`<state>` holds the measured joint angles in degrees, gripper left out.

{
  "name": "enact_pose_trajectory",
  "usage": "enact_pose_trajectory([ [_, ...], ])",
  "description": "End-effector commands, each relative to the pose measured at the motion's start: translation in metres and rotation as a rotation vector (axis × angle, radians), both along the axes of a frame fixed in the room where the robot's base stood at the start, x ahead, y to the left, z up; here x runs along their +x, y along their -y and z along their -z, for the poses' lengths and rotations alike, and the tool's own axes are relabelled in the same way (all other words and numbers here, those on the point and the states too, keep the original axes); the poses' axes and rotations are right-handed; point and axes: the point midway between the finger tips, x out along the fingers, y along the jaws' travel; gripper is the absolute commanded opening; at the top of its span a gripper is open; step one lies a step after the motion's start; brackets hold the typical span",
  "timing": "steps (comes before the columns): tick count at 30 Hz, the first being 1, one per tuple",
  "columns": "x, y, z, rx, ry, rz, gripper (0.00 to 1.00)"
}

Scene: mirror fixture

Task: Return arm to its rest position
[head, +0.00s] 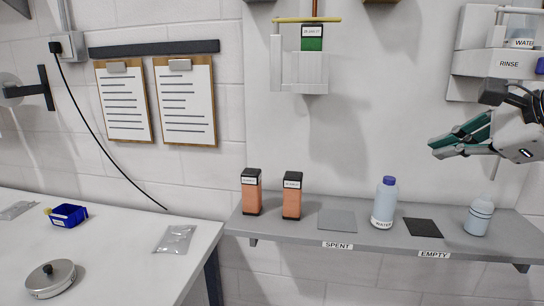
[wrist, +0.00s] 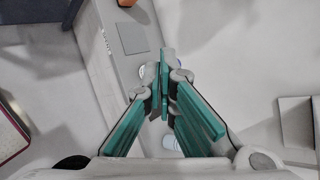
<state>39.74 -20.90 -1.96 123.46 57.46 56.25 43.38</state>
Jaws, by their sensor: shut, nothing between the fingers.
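My gripper (head: 434,148) has teal fingers and is shut with nothing between them. In the head view it is at the right, raised above the grey wall shelf and pointing left, below the RINSE fixture. It touches nothing that I can see. In the wrist view its fingertips (wrist: 164,56) meet near the middle, over the shelf. Part of my wrist shows at the right edge of the head view.
The shelf (head: 300,228) bears two orange cartridges (head: 251,192) (head: 291,196), a WATER bottle (head: 385,204) and a second bottle (head: 480,216). The RINSE fixture (head: 505,64) is above my gripper. A holder (head: 300,72) hangs mid-wall. A white table (head: 120,250) stands at left.

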Motion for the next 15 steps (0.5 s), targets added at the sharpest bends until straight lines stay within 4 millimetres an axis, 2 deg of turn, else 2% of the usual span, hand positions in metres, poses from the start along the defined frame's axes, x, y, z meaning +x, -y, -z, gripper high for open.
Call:
enact_pose_trajectory([
  [1,-0.013,-0.032,0.016,-0.128,-0.033,-0.134,0.00],
  [3,-0.034,-0.062,0.041,-0.314,-0.074,-0.314,0.00],
  [6,-0.067,-0.093,0.072,-0.580,-0.108,-0.581,0.00],
  [10,-0.108,-0.112,0.105,-0.919,-0.118,-0.924,0.00],
  [15,-0.142,-0.114,0.131,-1.262,-0.099,-1.264,0.00],
])
